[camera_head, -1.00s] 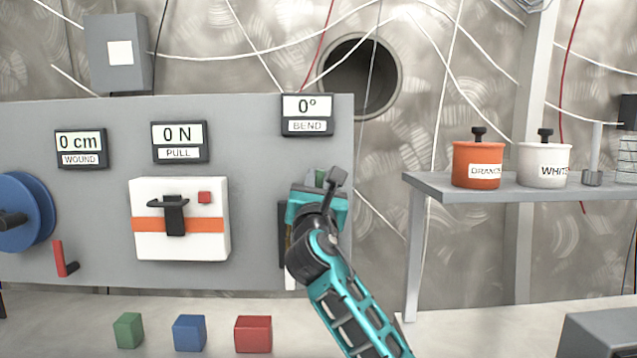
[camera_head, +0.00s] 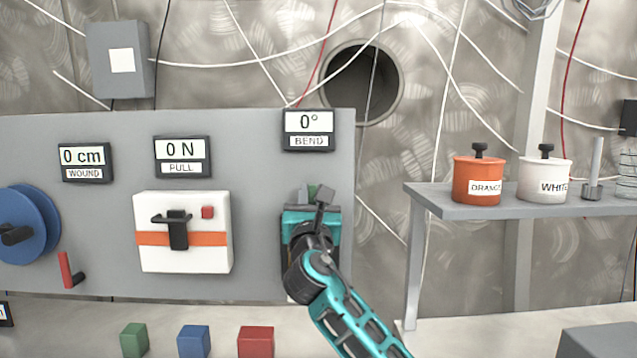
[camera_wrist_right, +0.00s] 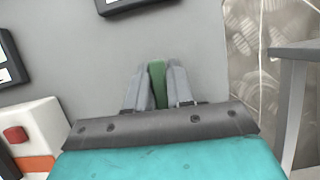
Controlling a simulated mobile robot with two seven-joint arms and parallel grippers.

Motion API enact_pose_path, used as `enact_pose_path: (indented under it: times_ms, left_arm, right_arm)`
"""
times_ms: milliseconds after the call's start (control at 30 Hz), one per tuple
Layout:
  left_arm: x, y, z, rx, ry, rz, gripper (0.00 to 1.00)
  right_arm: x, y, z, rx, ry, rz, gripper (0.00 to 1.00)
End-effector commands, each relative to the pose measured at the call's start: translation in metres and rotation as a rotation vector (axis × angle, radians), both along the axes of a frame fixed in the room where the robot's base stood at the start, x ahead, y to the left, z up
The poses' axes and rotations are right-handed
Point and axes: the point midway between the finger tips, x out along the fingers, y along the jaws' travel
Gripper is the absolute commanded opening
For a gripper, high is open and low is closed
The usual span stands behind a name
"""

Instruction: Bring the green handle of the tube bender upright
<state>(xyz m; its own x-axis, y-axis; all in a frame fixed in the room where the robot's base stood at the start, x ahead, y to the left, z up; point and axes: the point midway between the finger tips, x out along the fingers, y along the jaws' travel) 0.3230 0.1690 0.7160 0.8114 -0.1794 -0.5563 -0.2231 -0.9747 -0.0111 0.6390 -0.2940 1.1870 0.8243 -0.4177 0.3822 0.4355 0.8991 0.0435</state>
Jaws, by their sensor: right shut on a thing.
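The green handle (camera_wrist_right: 157,84) stands between the two grey fingers of my right gripper (camera_wrist_right: 156,88) in the right wrist view, and the fingers are closed on it. In the head view the right gripper (camera_head: 313,198) is in front of the tube bender at the right end of the grey panel, and only a bit of green shows past it. The gripper and my arm hide most of the bender. The bend display (camera_head: 309,130) above reads 0°. My left gripper is not in view.
The grey panel (camera_head: 100,135) also carries a white box with an orange band (camera_head: 183,255), a blue reel (camera_head: 38,222) and a red lever (camera_head: 65,270). Several coloured blocks lie below. A shelf (camera_head: 440,197) with an orange pot (camera_head: 478,170) and white pot (camera_head: 530,180) stands right.

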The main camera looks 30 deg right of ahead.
Motion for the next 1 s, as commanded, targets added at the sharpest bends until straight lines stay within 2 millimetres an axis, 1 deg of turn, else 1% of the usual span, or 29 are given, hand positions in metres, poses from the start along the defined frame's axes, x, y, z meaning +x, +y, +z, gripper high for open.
enact_pose_path:
  times_ms: [33, 200, 500, 533, 733, 1000]
  left_arm:
    - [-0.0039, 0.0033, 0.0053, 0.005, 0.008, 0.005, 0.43]
    - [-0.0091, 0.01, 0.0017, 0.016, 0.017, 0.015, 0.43]
    - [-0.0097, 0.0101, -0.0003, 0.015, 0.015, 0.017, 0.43]
    - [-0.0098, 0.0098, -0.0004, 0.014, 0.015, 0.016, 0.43]
    - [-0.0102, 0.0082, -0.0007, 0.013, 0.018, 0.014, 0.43]
    - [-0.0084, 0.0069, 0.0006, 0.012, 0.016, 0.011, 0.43]
  right_arm:
    - [0.0013, 0.002, 0.0046, -0.018, 0.012, 0.0, 0.0]
    - [0.0031, 0.0062, 0.0012, -0.051, 0.027, 0.002, 0.0]
    - [0.0032, 0.0072, -0.0003, -0.058, 0.027, 0.002, 0.0]
    - [0.0032, 0.0072, -0.0003, -0.058, 0.027, 0.003, 0.22]
    - [0.0031, 0.007, -0.0001, -0.056, 0.026, 0.002, 0.42]
    - [0.0022, 0.007, -0.0007, -0.053, 0.026, 0.002, 0.43]
